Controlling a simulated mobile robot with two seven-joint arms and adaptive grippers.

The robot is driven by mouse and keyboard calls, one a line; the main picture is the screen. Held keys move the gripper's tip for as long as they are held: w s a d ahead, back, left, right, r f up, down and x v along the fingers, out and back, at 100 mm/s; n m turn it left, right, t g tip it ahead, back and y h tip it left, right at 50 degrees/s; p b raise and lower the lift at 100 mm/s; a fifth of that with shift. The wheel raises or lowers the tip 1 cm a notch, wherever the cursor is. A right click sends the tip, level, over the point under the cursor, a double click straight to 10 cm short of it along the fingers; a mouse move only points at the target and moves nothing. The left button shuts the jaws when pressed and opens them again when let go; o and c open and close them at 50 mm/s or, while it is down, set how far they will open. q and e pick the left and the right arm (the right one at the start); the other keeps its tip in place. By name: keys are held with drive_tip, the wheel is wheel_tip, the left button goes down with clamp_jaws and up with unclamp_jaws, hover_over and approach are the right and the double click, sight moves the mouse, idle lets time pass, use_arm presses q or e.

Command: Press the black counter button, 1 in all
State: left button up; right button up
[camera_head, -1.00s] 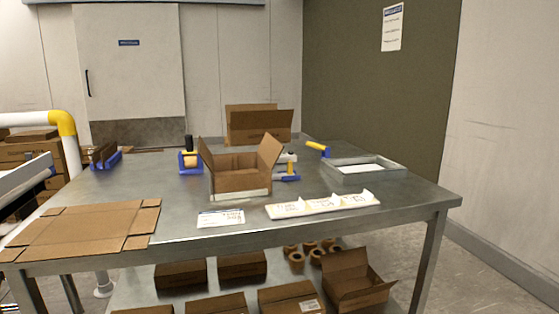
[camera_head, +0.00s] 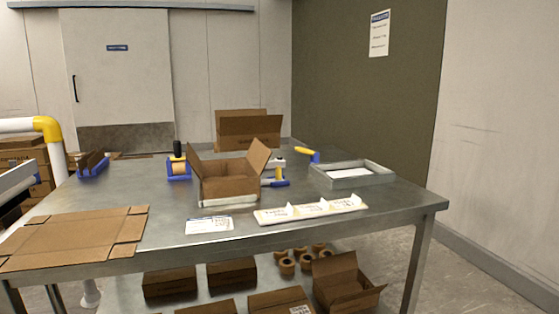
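No black counter button can be made out in the head view. A steel packing table (camera_head: 290,219) fills the middle of the view. On it, a blue tape dispenser (camera_head: 178,170) with a dark upright handle stands left of an open cardboard box (camera_head: 230,180). Neither of my grippers is in the head view, so their state does not show.
A flattened carton (camera_head: 75,238) lies at the table's left front. A white divided tray (camera_head: 310,209), a label card (camera_head: 209,225) and a grey tray (camera_head: 350,181) lie on the table. Boxes stand on the shelf below. A white and yellow rail (camera_head: 45,128) is at left.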

drive_tip(key=shift+d, duration=0.1)
clamp_jaws()
idle(0.4)
idle(0.6)
